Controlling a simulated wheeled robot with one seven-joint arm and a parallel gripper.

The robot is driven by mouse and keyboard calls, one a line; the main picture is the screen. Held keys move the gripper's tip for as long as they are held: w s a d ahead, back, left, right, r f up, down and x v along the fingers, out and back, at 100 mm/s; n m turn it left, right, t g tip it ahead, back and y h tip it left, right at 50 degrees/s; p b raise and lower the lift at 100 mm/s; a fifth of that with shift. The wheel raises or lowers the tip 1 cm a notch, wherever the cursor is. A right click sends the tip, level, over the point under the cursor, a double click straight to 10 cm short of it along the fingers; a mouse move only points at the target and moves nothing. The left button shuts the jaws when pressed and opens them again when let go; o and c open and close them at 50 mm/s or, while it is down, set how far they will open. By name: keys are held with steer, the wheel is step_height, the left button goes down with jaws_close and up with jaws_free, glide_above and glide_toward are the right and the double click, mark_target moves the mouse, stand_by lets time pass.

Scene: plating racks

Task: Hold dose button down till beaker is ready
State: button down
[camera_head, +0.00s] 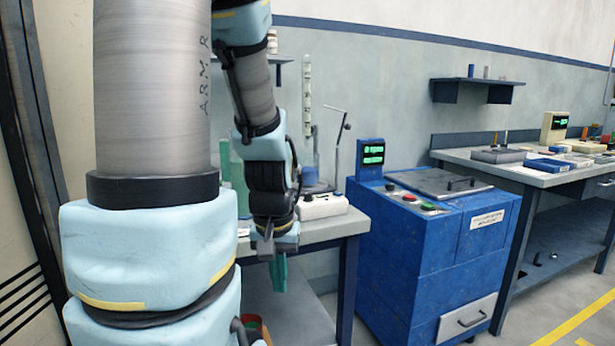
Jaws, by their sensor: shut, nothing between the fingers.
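My gripper (278,284) hangs down with its teal fingers shut and empty. In the picture it is in front of the left bench's front edge, left of and lower than a white box. A clear vessel (311,172) stands below the column, partly hidden by my arm. I cannot tell whether it is the beaker or how full it is.
A blue cabinet (430,270) stands right of the bench, with a green-lit display (373,153), a red button (409,197) and a green button (429,206). A thin stand (338,150) rises behind the white box. Another bench (540,178) holds several items. My arm hides much of the left.

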steer(key=shift+f+b, duration=0.5)
steer(key=shift+f, duration=0.15)
step_height(320, 180, up, 7)
steer(key=p, duration=0.7)
steer(key=shift+r+p, duration=0.75)
steer(key=shift+d, duration=0.15)
